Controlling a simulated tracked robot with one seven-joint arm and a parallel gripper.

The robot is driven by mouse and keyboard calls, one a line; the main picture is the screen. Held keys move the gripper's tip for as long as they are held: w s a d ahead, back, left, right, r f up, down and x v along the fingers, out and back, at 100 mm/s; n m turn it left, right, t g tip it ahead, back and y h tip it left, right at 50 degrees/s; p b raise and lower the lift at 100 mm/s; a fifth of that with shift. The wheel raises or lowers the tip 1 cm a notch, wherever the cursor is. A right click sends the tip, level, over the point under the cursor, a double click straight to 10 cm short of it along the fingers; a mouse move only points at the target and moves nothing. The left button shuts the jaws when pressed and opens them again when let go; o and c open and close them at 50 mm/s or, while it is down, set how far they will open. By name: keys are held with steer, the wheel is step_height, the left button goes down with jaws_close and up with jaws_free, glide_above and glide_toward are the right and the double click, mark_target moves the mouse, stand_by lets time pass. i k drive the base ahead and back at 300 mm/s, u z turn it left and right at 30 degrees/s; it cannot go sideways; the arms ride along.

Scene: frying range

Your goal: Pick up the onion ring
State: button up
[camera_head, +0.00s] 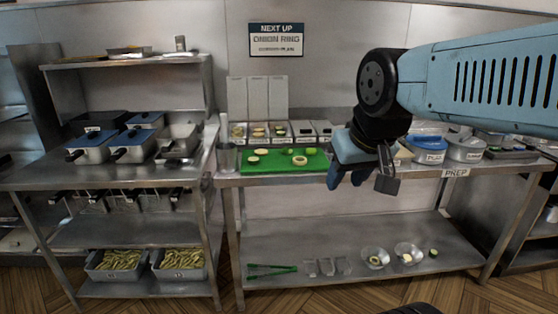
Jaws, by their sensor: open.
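A pale ring-shaped piece, which looks like the onion ring (299,160), lies on the green cutting board (272,168) on the steel prep table. Other pale round slices (261,151) and green pieces lie on the same board. My gripper (361,181) hangs at the table's front edge, to the right of the board and apart from the ring. Its jaws are open and nothing shows between them. My arm hides part of the table's right side.
Small containers of food (257,132) stand behind the board, and a metal cup (228,158) stands at its left. Lidded tubs (428,149) stand right of my gripper. The lower shelf (330,240) holds green tongs (271,269), glasses and bowls. A rack with pans stands left.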

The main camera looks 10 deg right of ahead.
mark_target(303, 162)
steer(key=u, duration=0.15)
steer(key=i, duration=0.95)
steer(key=z, duration=0.45)
